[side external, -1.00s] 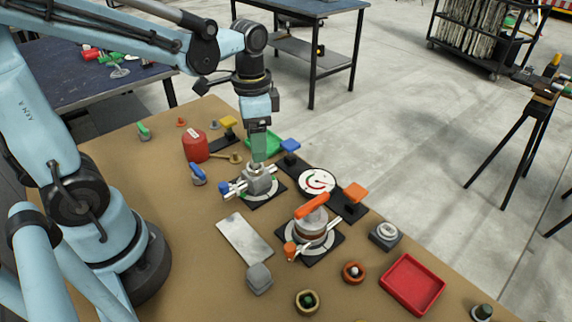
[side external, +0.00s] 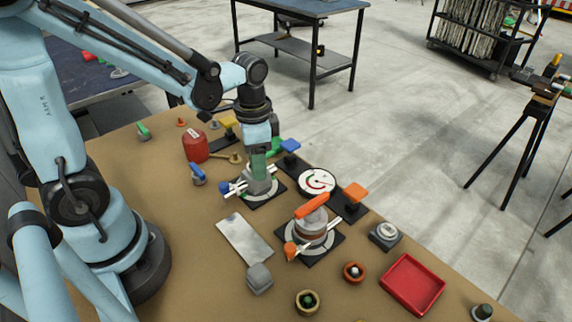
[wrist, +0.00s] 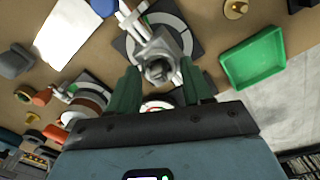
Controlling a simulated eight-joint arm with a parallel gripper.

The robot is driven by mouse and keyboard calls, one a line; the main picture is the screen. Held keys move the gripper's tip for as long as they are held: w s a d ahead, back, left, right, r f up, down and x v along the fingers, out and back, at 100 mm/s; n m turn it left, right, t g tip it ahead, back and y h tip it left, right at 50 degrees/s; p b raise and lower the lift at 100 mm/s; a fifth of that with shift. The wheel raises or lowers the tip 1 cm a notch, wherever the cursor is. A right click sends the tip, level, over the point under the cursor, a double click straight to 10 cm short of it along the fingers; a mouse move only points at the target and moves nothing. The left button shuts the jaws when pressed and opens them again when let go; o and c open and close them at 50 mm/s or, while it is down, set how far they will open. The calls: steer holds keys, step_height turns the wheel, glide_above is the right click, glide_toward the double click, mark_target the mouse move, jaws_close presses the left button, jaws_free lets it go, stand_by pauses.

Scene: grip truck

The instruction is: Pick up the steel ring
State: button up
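My gripper (side external: 258,171) points straight down over a grey metal fixture (side external: 260,184) on a dark square plate. In the wrist view, the green fingers of my gripper (wrist: 160,88) are open, one on each side of the fixture's small round steel top (wrist: 158,70). I cannot tell whether the fingers touch it. No separate steel ring is clearly seen. The round top may be the ring, but the fingers partly hide it in the side view. A second fixture (side external: 311,229) with an orange handle holds a brownish round part.
A blue handle stands left of the fixture. A gauge disc (side external: 317,181), an orange-topped post (side external: 355,192) and a blue-topped post (side external: 290,146) stand to its right. A green tray (wrist: 253,57) is close by. A bare metal plate (side external: 245,238) and a red tray (side external: 412,284) lie nearer the camera.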

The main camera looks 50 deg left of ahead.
steer(key=c, duration=0.7)
steer(key=shift+r, duration=0.1)
steer(key=shift+c, duration=0.2)
